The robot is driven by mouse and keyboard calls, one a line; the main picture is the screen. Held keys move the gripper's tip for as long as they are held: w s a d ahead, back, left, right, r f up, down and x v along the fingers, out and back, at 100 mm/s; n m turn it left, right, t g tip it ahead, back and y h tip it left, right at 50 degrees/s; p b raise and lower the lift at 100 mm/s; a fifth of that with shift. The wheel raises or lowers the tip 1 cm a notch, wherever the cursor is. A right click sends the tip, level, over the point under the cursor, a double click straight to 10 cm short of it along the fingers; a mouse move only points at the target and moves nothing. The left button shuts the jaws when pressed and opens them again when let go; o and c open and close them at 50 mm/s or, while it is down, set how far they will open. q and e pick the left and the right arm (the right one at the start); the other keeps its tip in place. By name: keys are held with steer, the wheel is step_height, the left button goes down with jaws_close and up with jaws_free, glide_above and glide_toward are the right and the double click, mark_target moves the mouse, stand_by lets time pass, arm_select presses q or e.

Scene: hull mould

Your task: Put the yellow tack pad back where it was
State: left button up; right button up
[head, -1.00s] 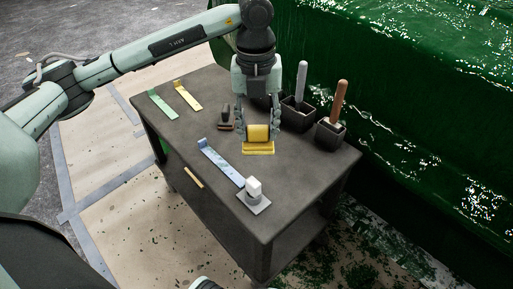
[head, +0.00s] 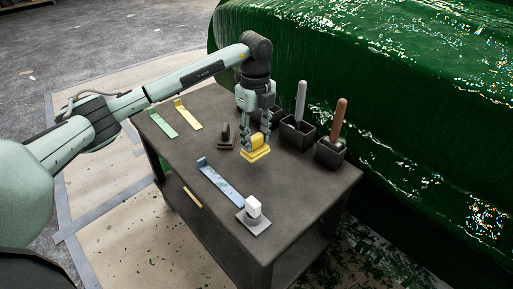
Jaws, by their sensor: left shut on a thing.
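The yellow tack pad (head: 257,147) is a small block with a yellow grip on a flat yellow base. My left gripper (head: 256,138) points down and is shut on its grip. The pad is over the dark cart top (head: 299,203); I cannot tell whether its base touches the top. A yellow strip (head: 188,116) with an upright end lies at the back left of the cart, beside a green strip (head: 162,122). A blue strip (head: 221,182) lies nearer the front. My right gripper is not in view.
A white block on a grey plate (head: 254,216) sits at the front end of the blue strip. A dark-handled tool (head: 225,138) stands left of the pad. The green hull mould (head: 360,80) rises behind.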

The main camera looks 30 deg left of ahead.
mark_target(256, 148)
arm_select(q)
steer(key=shift+w+f, duration=0.25)
steer(key=shift+f, duration=1.95)
steer(key=shift+f, duration=0.1)
steer(key=o, duration=1)
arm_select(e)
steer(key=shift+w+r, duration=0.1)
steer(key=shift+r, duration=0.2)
